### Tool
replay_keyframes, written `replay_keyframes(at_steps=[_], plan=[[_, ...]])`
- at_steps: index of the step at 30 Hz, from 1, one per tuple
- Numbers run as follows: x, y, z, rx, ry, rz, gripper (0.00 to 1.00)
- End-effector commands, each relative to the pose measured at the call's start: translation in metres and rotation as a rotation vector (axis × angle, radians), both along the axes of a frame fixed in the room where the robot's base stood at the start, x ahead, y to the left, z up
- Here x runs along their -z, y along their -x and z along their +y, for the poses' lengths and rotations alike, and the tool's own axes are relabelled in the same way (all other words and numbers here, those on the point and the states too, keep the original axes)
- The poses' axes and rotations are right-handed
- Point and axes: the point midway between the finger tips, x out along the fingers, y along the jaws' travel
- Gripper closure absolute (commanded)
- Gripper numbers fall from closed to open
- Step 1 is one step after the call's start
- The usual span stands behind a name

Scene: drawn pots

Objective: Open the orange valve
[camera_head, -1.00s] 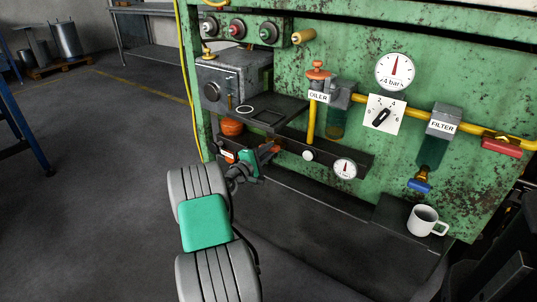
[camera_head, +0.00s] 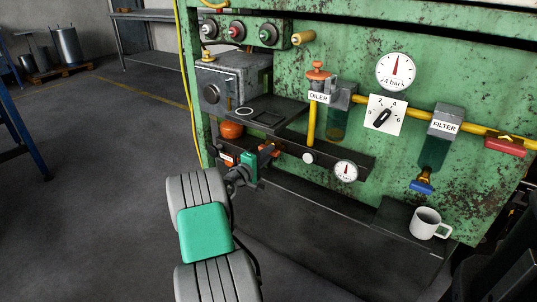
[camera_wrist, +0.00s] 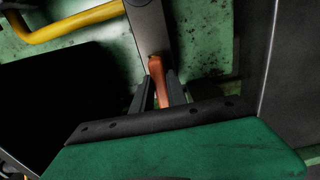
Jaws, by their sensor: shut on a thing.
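The orange valve shows as an orange lever (camera_wrist: 157,70) in the wrist view, below a grey block on the green panel. In the head view my gripper (camera_head: 262,156) is at the rail, beyond my green and grey arm. The fingers hide part of the lever.
An orange knob (camera_head: 317,70) sits above the oiler. A small gauge (camera_head: 345,171) is on the rail to the right. A white mug (camera_head: 427,223) stands on a dark shelf at lower right. Open floor lies to the left.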

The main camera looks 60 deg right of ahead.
Motion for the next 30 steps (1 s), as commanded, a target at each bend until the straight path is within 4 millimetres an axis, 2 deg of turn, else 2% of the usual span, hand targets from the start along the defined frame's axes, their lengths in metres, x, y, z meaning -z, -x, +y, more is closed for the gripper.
replay_keyframes(at_steps=[1,9,17,20,27,30], plan=[[0.002,0.001,0.0,0.003,-0.002,0.002,0.8],[0.001,0.0,0.0,0.0,-0.001,0.001,0.6],[0.0,-0.001,0.003,-0.001,-0.001,0.001,0.6],[-0.002,-0.004,0.016,-0.002,-0.002,0.002,0.6],[-0.001,-0.011,0.064,-0.003,-0.002,0.003,0.6],[0.0,-0.012,0.074,-0.001,-0.001,0.003,0.6]])
